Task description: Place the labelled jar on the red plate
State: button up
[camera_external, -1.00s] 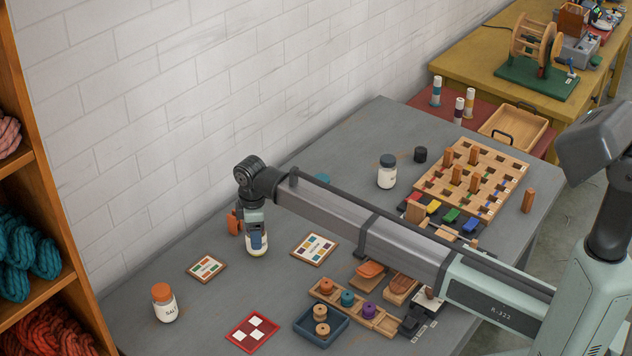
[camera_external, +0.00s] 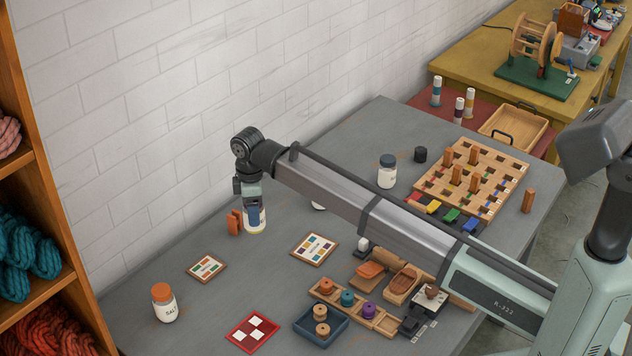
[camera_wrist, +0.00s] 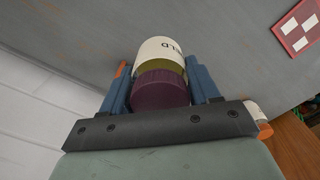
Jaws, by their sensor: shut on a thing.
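The labelled jar (camera_external: 256,228) has a white label and hangs in my gripper (camera_external: 253,214) near the wall. In the wrist view the jar (camera_wrist: 160,50) shows a dark purple lid, an olive band and a label with partly readable letters. The blue fingers of my gripper (camera_wrist: 162,88) are closed on either side of it. The red plate (camera_external: 270,327), a flat square with white squares on it, lies at the front of the table, apart from the jar. It also shows in the wrist view (camera_wrist: 296,36) at top right.
A salt jar with an orange lid (camera_external: 164,305) stands left of the plate. A blue tray (camera_external: 335,333) with wooden spools sits right of it. Two cards (camera_external: 207,266) and (camera_external: 314,248) lie flat between.

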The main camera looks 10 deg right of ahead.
jog(key=shift+s+a+r, duration=0.1)
jog(key=shift+s+r, duration=0.05)
jog(key=shift+r, duration=0.4)
jog(key=s+a+r+n, duration=0.1)
jog(key=s+a, duration=0.4)
jog(key=s, duration=0.3)
jog(key=m, duration=0.1)
send_over(252, 331)
jog(key=shift+f, duration=4.85)
jog(key=shift+f, duration=0.1)
jog(key=o, duration=1.2)
